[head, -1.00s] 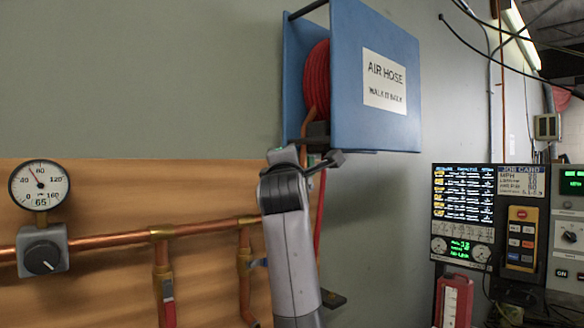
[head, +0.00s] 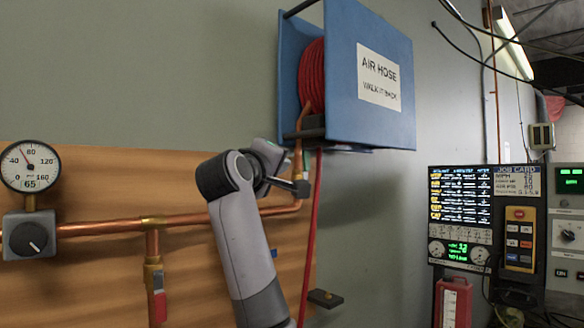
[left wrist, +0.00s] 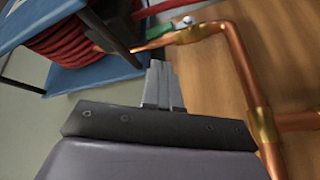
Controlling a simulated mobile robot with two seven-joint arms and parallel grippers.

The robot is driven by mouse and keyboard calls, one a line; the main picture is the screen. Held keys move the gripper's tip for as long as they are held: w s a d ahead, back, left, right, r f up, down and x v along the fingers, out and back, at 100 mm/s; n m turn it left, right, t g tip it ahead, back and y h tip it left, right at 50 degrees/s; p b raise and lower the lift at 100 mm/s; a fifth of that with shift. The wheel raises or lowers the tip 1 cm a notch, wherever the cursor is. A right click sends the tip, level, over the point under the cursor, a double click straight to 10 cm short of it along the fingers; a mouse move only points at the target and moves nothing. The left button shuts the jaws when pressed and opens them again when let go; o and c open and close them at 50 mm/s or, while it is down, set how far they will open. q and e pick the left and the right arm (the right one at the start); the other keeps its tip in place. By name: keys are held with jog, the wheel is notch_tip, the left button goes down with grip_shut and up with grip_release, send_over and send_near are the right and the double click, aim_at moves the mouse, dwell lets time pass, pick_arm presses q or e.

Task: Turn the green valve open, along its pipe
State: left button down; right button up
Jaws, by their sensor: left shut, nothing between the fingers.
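The green valve shows in the left wrist view as a short green handle (left wrist: 160,30) on a brass body (left wrist: 190,33) in the copper pipe. In this view the handle looks roughly parallel to its stretch of pipe. My left gripper (left wrist: 157,66) is shut and empty, its fingertips just below the handle in the picture; I cannot tell whether they touch anything. In the head view the left gripper (head: 300,188) is beside the copper pipe below the hose reel, and the green handle is not clear there. My right gripper is not in view.
A blue air hose reel (head: 385,125) with red hose (head: 312,80) hangs above the left gripper. Monitors (head: 461,215) stand at right.

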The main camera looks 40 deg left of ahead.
aim_at(306, 168)
pick_arm(q)
jog(key=s+a+m+t+h+b, duration=0.1)
jog(key=s+a+m+h, duration=0.25)
jog(key=m, duration=0.55)
jog(key=s+a+m+h+b, duration=0.2)
jog(key=m+h, duration=0.3)
jog(key=m, duration=0.3)
jog(key=w+d+r+p, duration=0.1)
jog(key=w+p, duration=0.4)
jog(key=w, duration=0.8)
jog(key=shift+w+d+r, duration=0.15)
jog(key=shift+w+d, duration=0.05)
jog(key=shift+w, duration=0.2)
